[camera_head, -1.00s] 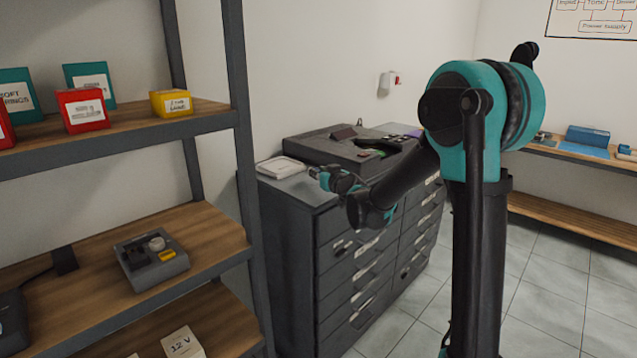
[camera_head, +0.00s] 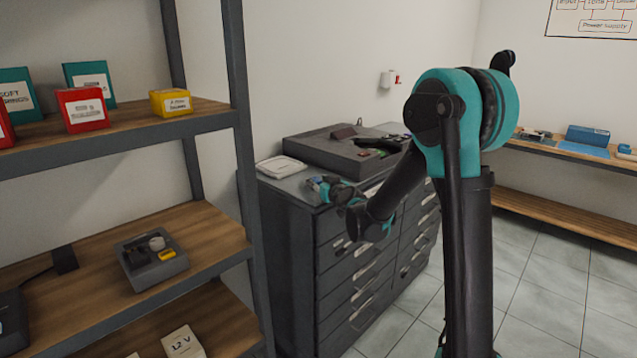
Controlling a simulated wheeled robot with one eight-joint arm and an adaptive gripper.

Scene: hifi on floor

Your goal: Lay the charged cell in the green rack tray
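My gripper (camera_head: 316,188) is at the end of my teal and black arm, low over the front of the dark drawer cabinet's top (camera_head: 292,184). It is small and dark here, and I cannot tell whether its fingers are open or hold anything. A small green patch (camera_head: 393,153) shows on the large dark unit (camera_head: 335,152) on the cabinet, behind my arm. I cannot tell whether it is the green rack tray. I cannot make out the charged cell for certain. A grey device (camera_head: 152,260) with a round knob and a yellow part stands on the middle shelf at left.
A pale shallow dish (camera_head: 280,165) lies on the cabinet's left rear corner. A shelf unit (camera_head: 240,150) with red, teal and yellow boxes stands close at left. A bench (camera_head: 560,150) with a blue box is at far right. Tiled floor (camera_head: 540,290) is open at right.

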